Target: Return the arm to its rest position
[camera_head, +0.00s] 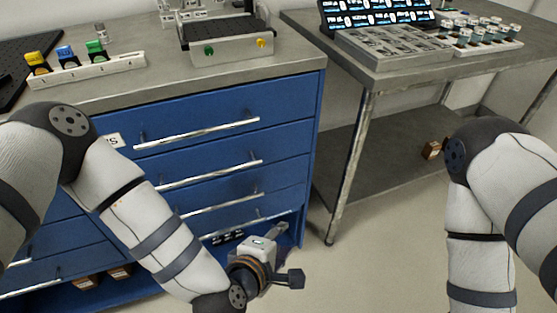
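My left arm (150,225) comes in from the left and bends down across the front of the blue drawer cabinet (290,145). Its gripper (268,262) hangs low in front of the cabinet's bottom right corner, above the floor. My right arm (480,235) comes in from the right and points down. Its lower end leaves the bottom of the picture, so the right gripper is hidden.
Floor (370,260) between my arms is clear.

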